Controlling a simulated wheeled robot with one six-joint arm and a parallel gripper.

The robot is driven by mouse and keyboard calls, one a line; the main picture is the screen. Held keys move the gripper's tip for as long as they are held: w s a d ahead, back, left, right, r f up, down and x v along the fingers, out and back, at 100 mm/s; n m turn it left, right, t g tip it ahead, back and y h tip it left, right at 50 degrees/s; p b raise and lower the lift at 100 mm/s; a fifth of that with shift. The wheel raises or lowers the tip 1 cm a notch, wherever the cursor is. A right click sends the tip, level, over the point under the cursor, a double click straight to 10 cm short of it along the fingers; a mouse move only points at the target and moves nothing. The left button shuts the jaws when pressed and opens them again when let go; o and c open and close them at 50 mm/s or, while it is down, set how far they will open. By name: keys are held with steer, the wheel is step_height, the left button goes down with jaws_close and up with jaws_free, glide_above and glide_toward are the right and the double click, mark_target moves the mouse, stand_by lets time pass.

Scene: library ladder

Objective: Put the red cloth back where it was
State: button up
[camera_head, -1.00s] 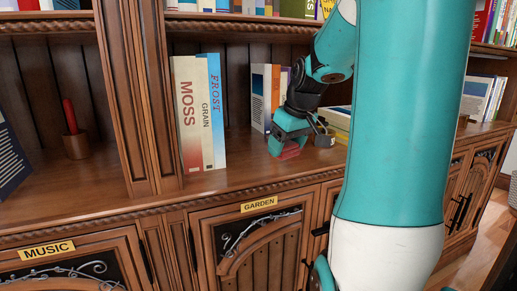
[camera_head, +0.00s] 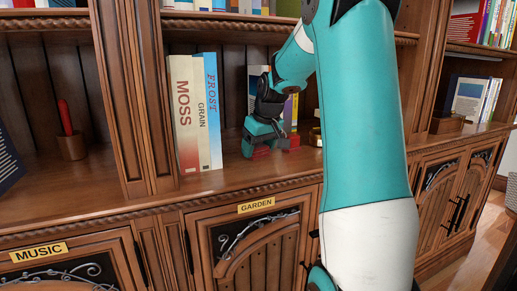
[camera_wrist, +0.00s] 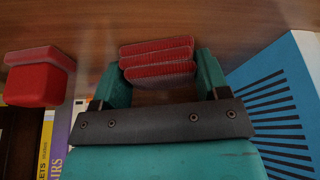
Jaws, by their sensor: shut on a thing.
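The red cloth (camera_wrist: 157,60) is folded in layers and sits between the teal fingers of my gripper (camera_wrist: 157,75) in the wrist view. My gripper (camera_head: 260,146) is shut on it, low over the shelf board in the head view.
A second red thing with a paler edge (camera_wrist: 38,80) stands to the left in the wrist view. A blue striped book (camera_wrist: 285,105) is close on the right. The MOSS book (camera_head: 184,113) stands left of my gripper. A red candle in a holder (camera_head: 71,143) is further left.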

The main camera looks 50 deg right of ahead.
steer(key=o, duration=0.9)
steer(key=p+v, duration=0.2)
steer(key=v, duration=0.5)
steer(key=shift+r, duration=0.25)
steer(key=shift+s, duration=0.1)
